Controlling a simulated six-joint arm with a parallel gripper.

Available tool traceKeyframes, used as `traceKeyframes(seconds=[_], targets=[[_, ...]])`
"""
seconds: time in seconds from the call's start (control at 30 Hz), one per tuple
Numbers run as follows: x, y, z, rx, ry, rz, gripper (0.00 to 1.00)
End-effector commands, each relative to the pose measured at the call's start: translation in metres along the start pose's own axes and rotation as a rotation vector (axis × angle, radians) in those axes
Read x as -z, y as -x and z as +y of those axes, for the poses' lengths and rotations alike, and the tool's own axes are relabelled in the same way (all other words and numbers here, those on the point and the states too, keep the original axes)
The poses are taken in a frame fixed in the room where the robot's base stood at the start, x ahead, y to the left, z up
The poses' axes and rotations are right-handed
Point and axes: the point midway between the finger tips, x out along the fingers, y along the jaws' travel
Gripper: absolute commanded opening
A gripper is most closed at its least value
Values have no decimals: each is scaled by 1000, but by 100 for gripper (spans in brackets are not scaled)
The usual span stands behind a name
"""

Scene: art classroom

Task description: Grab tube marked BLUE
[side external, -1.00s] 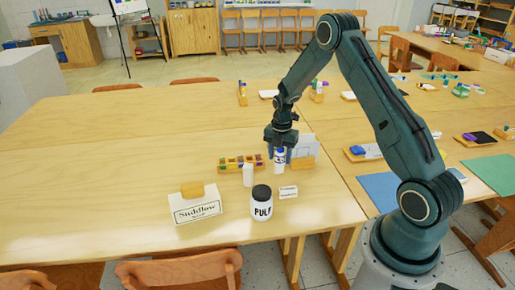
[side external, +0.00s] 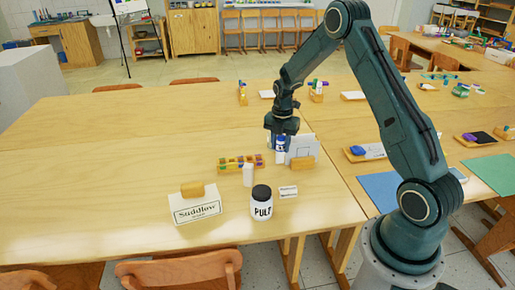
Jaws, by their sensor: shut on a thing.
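My gripper (side external: 281,133) is shut on a white tube with a blue band (side external: 280,155). It holds the tube upright, with its fingers around the upper part. The tube appears to be just above the table, in front of a pale upright panel. The lettering on the tube is too small to read. A second, plain white tube (side external: 247,175) stands on the table to the left and nearer the camera.
Close by are a PULP jar (side external: 261,203), a small white card (side external: 288,192), a coloured block rack (side external: 228,161) and a pale panel on a wooden stand (side external: 303,161). A Suddlow box (side external: 196,207) stands front left. The table's left side (side external: 90,165) is clear.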

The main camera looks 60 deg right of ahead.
Motion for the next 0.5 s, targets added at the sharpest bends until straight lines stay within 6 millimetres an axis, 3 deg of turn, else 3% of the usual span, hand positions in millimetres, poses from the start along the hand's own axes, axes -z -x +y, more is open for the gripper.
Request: traceKeyframes(seconds=[0.5], targets=[[-1, 112, 1, -4, 0, -3, 8]])
